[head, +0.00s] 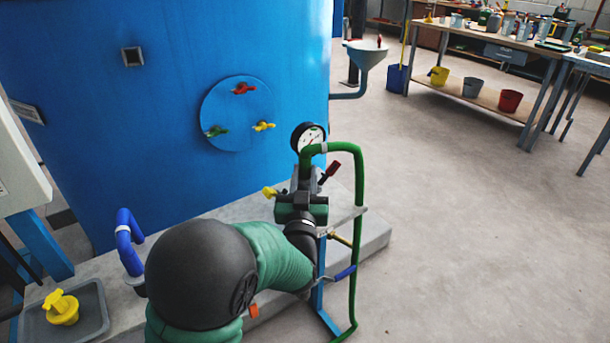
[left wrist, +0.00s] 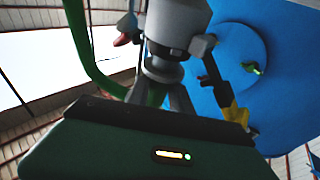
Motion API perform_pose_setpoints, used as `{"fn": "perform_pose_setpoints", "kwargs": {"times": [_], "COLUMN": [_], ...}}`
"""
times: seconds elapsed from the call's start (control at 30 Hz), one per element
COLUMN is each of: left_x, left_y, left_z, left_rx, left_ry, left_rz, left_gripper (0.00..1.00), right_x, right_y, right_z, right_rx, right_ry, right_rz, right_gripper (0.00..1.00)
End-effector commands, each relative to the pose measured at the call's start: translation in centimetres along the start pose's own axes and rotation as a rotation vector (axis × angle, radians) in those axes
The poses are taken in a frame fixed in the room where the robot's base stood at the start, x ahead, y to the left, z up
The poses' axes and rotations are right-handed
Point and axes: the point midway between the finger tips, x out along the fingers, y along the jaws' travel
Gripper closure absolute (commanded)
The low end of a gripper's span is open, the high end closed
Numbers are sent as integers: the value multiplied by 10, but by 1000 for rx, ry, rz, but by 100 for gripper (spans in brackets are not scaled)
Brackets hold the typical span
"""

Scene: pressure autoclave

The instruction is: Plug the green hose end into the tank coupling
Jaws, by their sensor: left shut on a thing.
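The green hose (head: 357,250) rises on the right and bends over to a grey fitting below a round gauge (head: 309,138). A red lever (head: 333,168) and a yellow lever (head: 269,191) stick out from this fitting. My left gripper (head: 303,190) is shut around it; the exact grip is partly hidden. In the left wrist view, the grey fitting (left wrist: 178,25) stands at the fingers, with the green hose (left wrist: 85,40) to its left. The blue tank (head: 130,190) stands behind, its round plate (head: 238,88) bearing red, green and yellow handles. I cannot tell which part is the coupling.
The floor right is clear up to a workbench (head: 480,40).

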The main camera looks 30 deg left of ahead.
Motion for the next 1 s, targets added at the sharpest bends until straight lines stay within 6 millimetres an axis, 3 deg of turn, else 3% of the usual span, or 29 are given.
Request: {"fn": "perform_pose_setpoints", "kwargs": {"times": [0.73, 0.77, 0.93, 1.0], "left_x": [-4, -4, -4, -3], "left_y": [0, 0, 0, 0], "left_z": [19, 18, 18, 18], "left_rx": [0, 0, 0, 0], "left_ry": [2, 2, 2, 2], "left_rz": [0, 0, 0, -1], "left_gripper": [100, 73, 51, 49], "right_x": [18, 18, 17, 17], "right_y": [0, 0, 0, 0], "right_z": [4, 4, 4, 4], "right_rx": [0, 0, 0, 0], "right_ry": [0, 0, 0, 0], "right_rz": [0, 0, 0, 0], "right_gripper": [56, 56, 56, 56]}}
